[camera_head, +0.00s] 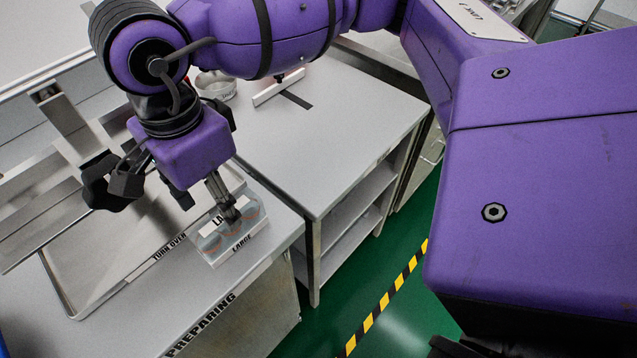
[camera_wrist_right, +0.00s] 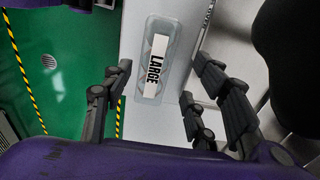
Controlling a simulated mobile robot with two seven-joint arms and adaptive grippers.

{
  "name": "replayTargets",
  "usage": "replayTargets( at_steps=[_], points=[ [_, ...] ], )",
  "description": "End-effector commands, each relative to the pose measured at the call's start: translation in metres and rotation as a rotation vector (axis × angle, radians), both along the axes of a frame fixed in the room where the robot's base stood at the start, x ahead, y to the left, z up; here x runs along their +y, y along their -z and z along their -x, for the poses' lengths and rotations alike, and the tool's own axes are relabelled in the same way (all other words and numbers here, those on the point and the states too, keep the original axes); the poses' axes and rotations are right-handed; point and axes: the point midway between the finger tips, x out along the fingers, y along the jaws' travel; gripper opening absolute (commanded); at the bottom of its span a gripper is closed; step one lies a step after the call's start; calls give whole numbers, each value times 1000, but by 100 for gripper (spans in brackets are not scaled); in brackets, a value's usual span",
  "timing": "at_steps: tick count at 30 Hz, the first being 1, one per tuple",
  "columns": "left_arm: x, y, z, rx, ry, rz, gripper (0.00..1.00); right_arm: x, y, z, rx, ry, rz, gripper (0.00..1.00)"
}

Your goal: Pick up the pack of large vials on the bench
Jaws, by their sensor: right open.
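The pack of large vials (camera_head: 217,248) is a clear box with a white "LARGE" label. It sits on the bench (camera_head: 185,318) near its right corner. It also shows in the right wrist view (camera_wrist_right: 153,86), upper middle, with its label facing the camera. My right gripper (camera_head: 232,212) is over the pack, its fingers pointing down and partly hiding it. In the wrist view my right gripper (camera_wrist_right: 155,92) is open, with fingers on both sides of the pack's near end and visible gaps. Nothing is held. My left gripper is out of view.
A shallow metal tray (camera_head: 62,290) labelled "TURN OVER" lies left of the pack. A grey table (camera_head: 330,125) with shelves adjoins on the right, holding a white container (camera_head: 215,87) and a white bar (camera_head: 279,88). Yellow-black tape (camera_head: 385,300) marks the green floor.

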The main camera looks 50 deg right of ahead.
Motion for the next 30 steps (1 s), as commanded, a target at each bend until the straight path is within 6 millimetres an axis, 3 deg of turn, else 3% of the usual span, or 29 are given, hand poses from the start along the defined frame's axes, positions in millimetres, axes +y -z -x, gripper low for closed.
replayTargets(
  at_steps=[15,25,30],
  points=[
    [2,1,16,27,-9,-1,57,-4,68,0,10,3,-2,54],
    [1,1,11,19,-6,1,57,-4,76,0,9,3,-2,54],
    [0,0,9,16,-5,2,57,-4,76,0,9,3,-2,31]
  ],
)
